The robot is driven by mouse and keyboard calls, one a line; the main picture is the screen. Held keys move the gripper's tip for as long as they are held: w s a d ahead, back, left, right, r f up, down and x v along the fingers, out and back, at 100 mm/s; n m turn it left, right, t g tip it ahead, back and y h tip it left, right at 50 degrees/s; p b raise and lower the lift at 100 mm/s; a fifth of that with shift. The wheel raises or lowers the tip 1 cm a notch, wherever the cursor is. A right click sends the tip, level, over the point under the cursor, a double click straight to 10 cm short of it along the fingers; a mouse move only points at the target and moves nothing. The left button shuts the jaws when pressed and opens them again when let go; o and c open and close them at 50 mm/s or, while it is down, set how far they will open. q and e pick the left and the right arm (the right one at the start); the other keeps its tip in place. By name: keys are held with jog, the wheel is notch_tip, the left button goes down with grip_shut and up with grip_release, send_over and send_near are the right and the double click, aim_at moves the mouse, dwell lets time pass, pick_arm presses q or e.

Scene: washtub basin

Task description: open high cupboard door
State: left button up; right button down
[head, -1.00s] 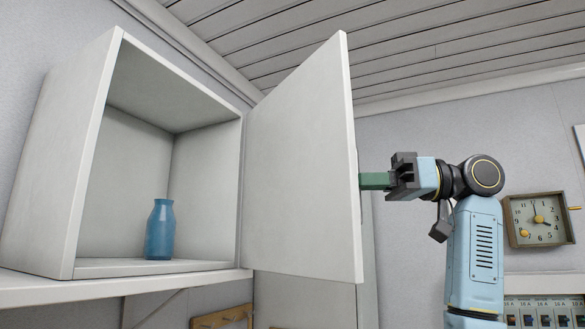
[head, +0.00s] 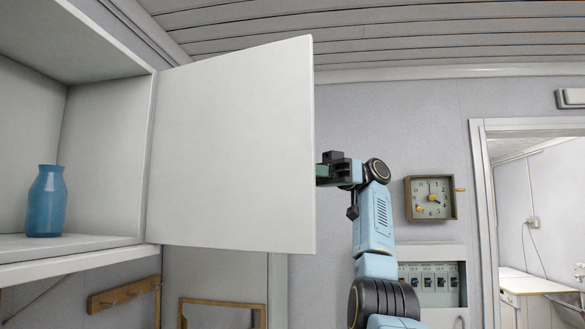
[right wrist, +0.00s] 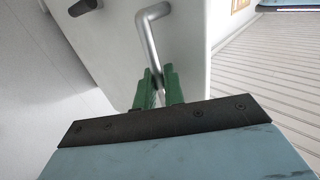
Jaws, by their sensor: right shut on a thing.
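The white cupboard (head: 106,106) is at the left of the head view. Its door (head: 232,145) stands wide open, hinged on the cupboard's right side, with its plain inner face toward me. My right gripper (head: 321,173) is at the door's free edge, its fingers partly hidden behind the door. In the right wrist view, the green fingers of my right gripper (right wrist: 160,90) are shut around the lower part of a grey metal bar handle (right wrist: 151,42) on the door's outer face (right wrist: 110,60). My left gripper is in neither view.
A blue vase (head: 46,203) stands upright inside the cupboard. Below are a wooden peg rail (head: 122,294) and a wooden frame (head: 222,302). A square clock (head: 431,198) and a breaker panel (head: 430,280) are on the wall right of my arm. A doorway (head: 479,200) is farther right.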

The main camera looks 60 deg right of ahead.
jog(key=shift+w, duration=0.1)
dwell(0.3)
jog(key=c, duration=1.8)
grip_release()
jog(key=shift+o, duration=0.9)
jog(key=shift+w+a, duration=0.15)
